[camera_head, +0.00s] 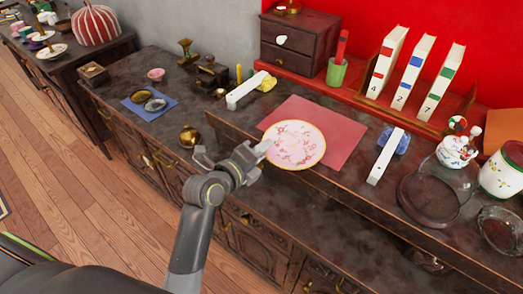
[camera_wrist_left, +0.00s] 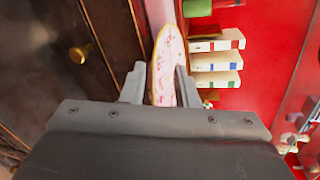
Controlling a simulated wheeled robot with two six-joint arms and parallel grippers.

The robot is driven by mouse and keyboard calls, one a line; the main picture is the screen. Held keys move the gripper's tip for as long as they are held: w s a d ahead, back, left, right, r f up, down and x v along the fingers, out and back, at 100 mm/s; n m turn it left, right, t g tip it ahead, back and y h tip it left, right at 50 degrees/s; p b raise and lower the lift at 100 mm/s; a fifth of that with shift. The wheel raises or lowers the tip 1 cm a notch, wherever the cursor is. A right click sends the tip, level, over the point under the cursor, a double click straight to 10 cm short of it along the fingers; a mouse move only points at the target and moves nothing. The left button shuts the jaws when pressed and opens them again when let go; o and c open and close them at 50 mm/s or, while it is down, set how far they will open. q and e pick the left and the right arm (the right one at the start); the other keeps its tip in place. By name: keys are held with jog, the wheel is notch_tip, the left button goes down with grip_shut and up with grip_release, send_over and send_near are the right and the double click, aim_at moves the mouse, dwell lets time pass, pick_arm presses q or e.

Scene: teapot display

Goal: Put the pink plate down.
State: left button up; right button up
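The pink plate (camera_head: 293,145), round with a floral pattern and gold rim, lies roughly flat over the front-left part of a red mat (camera_head: 340,135) in the head view. I cannot tell if it touches the mat all over. My left gripper (camera_head: 262,147) is at the plate's left rim. In the left wrist view the plate (camera_wrist_left: 165,75) shows edge-on between the two fingers (camera_wrist_left: 160,85), which stand apart with a gap on the left side. My right gripper is not in view.
White blocks flank the mat at left (camera_head: 245,92) and right (camera_head: 382,165). Behind stand a green cup (camera_head: 337,72) and numbered books (camera_head: 420,70).

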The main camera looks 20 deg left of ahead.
pick_arm(q)
jog(key=v, duration=1.2)
jog(key=shift+r+b, duration=0.3)
jog(key=shift+r, duration=0.1)
